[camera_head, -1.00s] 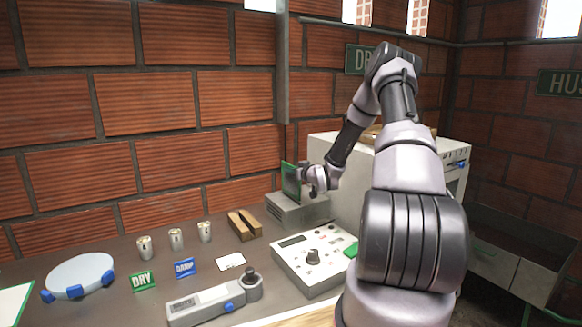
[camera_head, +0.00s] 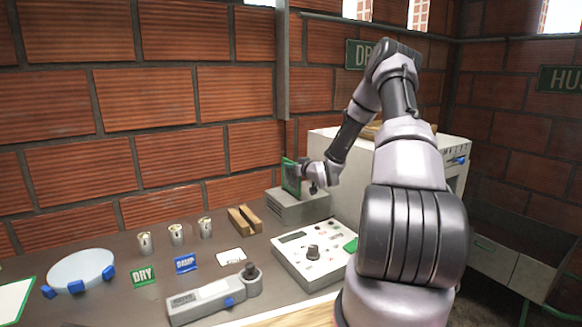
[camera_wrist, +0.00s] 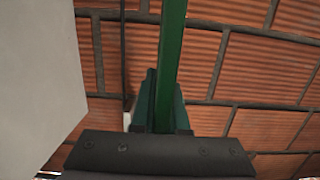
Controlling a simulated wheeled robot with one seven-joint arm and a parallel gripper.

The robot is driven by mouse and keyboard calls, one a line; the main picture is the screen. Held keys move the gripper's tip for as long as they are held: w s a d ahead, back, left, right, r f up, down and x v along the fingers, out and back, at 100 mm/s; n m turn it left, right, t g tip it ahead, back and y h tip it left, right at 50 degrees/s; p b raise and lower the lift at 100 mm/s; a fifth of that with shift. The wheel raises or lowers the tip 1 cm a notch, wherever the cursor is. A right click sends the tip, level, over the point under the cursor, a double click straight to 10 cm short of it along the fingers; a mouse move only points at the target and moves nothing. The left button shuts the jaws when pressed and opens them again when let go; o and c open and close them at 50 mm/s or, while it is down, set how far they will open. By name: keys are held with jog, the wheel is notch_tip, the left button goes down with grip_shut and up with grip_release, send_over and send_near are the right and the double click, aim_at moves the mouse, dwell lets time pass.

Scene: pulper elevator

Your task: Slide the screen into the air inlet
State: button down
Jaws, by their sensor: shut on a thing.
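The screen is a thin panel with a green frame (camera_head: 290,177), upright above a grey vented box (camera_head: 299,207) against the back wall. The box may be the air inlet; I cannot tell for certain. My gripper (camera_head: 308,174) is shut on the screen's right edge. In the wrist view the screen's green frame (camera_wrist: 170,75) runs edge-on up from my gripper's fingers (camera_wrist: 160,120). The screen's lower edge is close to the top of the box; whether they touch is unclear.
A large white machine (camera_head: 345,180) stands right of the grey box. A control panel (camera_head: 313,250) lies in front of it. Wooden blocks (camera_head: 244,220), several metal cups (camera_head: 176,235), a handheld meter (camera_head: 213,297) and a round white dish (camera_head: 80,271) are on the bench (camera_head: 120,245).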

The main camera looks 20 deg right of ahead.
aim_at(291, 191)
jog(key=shift+f, duration=3.5)
jog(key=shift+f, duration=0.3)
jog(key=shift+f, duration=0.5)
jog(key=c, duration=0.8)
grip_release()
jog(key=shift+c, duration=0.2)
jog(key=v, duration=1)
jog(key=shift+s+d, duration=0.1)
jog(key=shift+s, duration=0.3)
jog(key=shift+r, duration=0.15)
